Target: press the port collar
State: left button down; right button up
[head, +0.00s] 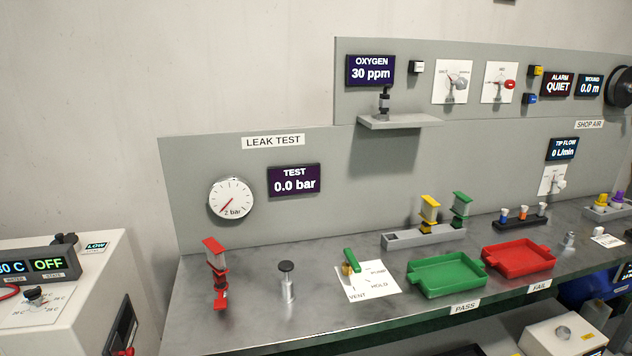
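No part labelled port collar shows, and I cannot tell for sure which piece it is. A silver post with a black round cap (287,282) stands upright on the grey bench under the LEAK TEST sign. To its left stands a red and grey device (216,270), upright on the bench. A small silver fitting (568,240) stands farther right, near the tip flow display. Neither of my grippers is in view.
A white card with a green-handled valve (351,262), a green tray (447,275) and a red tray (518,258) lie on the bench. A grey holder (424,237) bears yellow and green pieces. A white machine (60,290) stands left.

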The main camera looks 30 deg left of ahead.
aim_at(220, 303)
jog(key=u, duration=1.2)
